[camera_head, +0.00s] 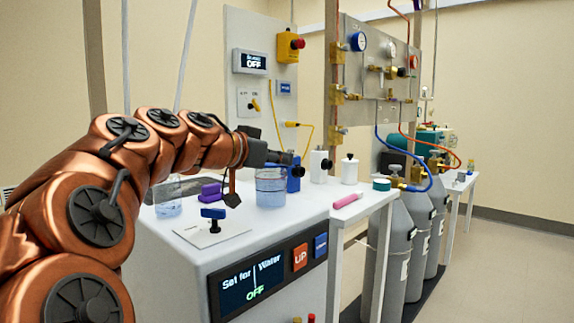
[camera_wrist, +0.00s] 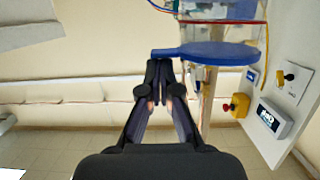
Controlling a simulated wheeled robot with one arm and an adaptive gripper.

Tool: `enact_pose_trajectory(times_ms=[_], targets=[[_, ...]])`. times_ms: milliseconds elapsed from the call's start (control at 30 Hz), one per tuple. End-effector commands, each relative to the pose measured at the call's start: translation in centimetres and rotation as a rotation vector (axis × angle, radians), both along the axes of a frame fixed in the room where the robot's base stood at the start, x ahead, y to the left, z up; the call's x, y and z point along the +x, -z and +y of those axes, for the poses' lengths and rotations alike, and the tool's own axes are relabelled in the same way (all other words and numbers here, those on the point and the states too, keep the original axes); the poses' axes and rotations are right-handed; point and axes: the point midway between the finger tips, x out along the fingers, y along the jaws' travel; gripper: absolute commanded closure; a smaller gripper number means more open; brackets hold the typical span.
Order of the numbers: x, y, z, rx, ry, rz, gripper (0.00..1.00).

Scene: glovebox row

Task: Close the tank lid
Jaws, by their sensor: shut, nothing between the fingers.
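My gripper (camera_head: 285,158) reaches over the white bench (camera_head: 180,262) in the head view. In the wrist view its fingers (camera_wrist: 165,62) are together and empty. A flat blue piece with a narrow tab (camera_wrist: 215,52), perhaps the tank lid, lies just beyond the fingertips in the wrist view. The tab end overlaps the fingertips there; I cannot tell whether they touch. A clear container (camera_wrist: 222,10) with a red edge shows behind it. In the head view a clear vessel of bluish liquid (camera_head: 270,190) stands below my gripper. I cannot tell from the head view which item is the lid.
A second clear vessel (camera_head: 168,202), a purple block (camera_head: 210,190) and a blue-topped knob (camera_head: 213,213) are on the bench. White bottles (camera_head: 319,166) stand behind. A pink item (camera_head: 347,200) lies near the right edge. Grey gas cylinders (camera_head: 394,245) stand right of the bench.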

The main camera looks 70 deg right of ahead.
Motion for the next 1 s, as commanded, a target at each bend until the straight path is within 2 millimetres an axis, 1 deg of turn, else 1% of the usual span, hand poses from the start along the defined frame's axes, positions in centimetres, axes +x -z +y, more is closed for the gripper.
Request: enact_pose_trajectory(times_ms=[100, 667, 767, 867, 1000], targets=[[0.2, 0.3, 0.1, -0.008, -0.006, -0.016, 1.0], [0.3, 0.2, 0.1, -0.01, -0.007, -0.022, 1.0], [0.4, -0.5, 0.1, -0.009, -0.009, -0.022, 1.0], [0.5, -1.9, 0.2, -0.008, -0.011, -0.022, 1.0], [0.9, -4.8, 0.3, -0.012, -0.02, -0.023, 1.0]])
